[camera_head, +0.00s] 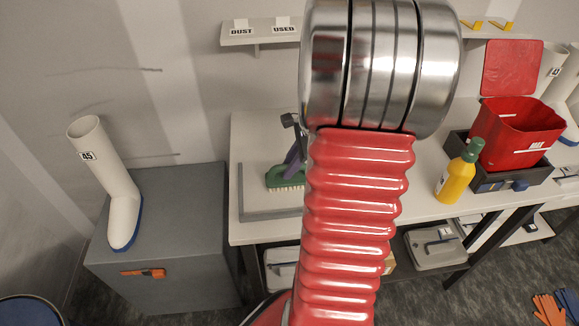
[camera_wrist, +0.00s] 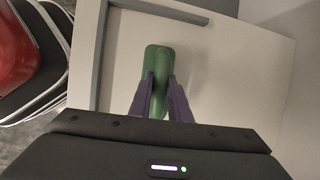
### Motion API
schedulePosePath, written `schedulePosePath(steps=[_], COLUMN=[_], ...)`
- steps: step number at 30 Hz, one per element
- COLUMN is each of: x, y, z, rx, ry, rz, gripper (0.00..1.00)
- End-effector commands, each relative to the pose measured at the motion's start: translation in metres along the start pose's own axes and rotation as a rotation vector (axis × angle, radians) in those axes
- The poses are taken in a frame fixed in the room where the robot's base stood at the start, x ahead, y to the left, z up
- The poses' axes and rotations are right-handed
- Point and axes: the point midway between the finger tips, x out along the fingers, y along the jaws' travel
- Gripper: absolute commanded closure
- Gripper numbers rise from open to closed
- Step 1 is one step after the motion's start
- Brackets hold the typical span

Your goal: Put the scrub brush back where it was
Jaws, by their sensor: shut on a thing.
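The scrub brush (camera_head: 287,178) has a green body and pale bristles that face down. In the head view it is at the left part of the white bench, inside a grey raised edging (camera_head: 262,214). My gripper (camera_head: 297,158) has purple fingers and is shut on the brush from above. In the wrist view the green brush (camera_wrist: 158,62) sits between the two fingers of my gripper (camera_wrist: 160,82), over a pale surface. I cannot tell whether the bristles touch the bench. My arm hides part of the bench right of the brush.
A grey cabinet (camera_head: 185,215) with a white boot (camera_head: 115,190) stands at left. On the bench's right are a yellow bottle (camera_head: 457,178) and an open red bin (camera_head: 510,140) on a dark base. A wall shelf (camera_head: 258,42) labelled DUST and USED hangs above.

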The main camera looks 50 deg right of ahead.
Motion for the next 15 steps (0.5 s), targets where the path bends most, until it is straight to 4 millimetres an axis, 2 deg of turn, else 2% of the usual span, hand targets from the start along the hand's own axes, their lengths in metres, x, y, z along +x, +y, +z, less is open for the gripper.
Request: schedulePosePath(steps=[4, 5, 12, 15], x=[0.0016, 0.0018, 0.0014, 0.0012], y=[0.0021, 0.0023, 0.0018, 0.0016], z=[-0.0005, -0.0005, -0.0002, 0.0], rx=[0.0, 0.001, 0.0, 0.0], ry=[0.0, 0.0, 0.0, 0.0], rz=[0.005, 0.006, 0.005, 0.005], gripper=[1.0, 0.82, 0.65, 0.65])
